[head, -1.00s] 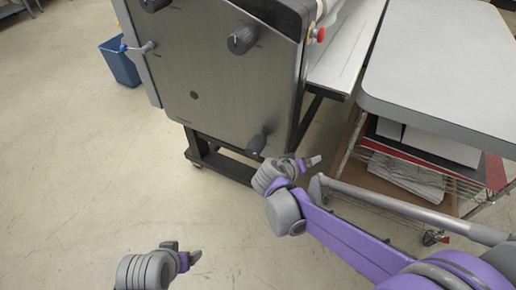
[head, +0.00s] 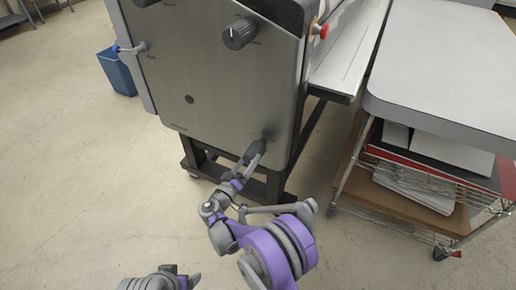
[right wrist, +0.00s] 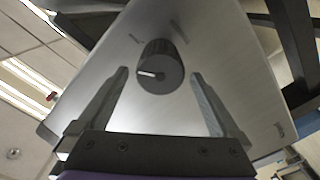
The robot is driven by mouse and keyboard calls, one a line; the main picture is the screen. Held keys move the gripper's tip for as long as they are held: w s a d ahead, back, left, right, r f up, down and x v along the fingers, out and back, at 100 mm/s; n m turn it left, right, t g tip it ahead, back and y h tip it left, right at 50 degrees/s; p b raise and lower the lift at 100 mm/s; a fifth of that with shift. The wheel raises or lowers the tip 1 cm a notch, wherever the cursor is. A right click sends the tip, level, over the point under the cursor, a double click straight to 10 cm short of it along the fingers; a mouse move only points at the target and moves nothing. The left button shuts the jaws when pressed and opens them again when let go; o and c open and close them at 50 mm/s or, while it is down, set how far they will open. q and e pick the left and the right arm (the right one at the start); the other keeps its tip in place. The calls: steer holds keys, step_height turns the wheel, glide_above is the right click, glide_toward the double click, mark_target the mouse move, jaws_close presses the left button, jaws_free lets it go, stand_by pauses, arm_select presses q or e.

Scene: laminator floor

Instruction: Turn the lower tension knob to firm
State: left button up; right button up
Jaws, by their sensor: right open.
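The lower tension knob (head: 263,140) is a dark round knob low on the machine's metal panel, partly hidden by my right gripper in the head view. In the right wrist view the knob (right wrist: 161,66) shows face on, with a white pointer line aimed left. Its marks on the panel are too small to read. My right gripper (head: 252,156) is open at the knob, one finger on each side of it in the wrist view, with gaps visible. My left gripper (head: 182,281) is at the bottom edge, away from the panel; its jaws are unclear.
Another dark knob (head: 240,33) is higher on the panel (head: 205,70). A red button (head: 323,31) is at the machine's upper right. A grey-topped cart (head: 440,60) with papers below stands at right. A blue bin (head: 117,72) is at left. The floor at left is clear.

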mark_target(257, 149)
steer(key=x, duration=0.8)
steer(key=shift+w+d, duration=0.1)
steer(key=shift+w, duration=0.05)
steer(key=c, duration=1.3)
steer(key=shift+n+b, duration=0.35)
steer(key=shift+n, duration=0.05)
steer(key=n+b, duration=0.1)
steer(key=n, duration=0.3)
steer(key=shift+f+n, duration=0.15)
steer(key=shift+n, duration=0.25)
steer(key=n+b, duration=0.1)
steer(key=n, duration=0.4)
steer(key=shift+n, duration=0.3)
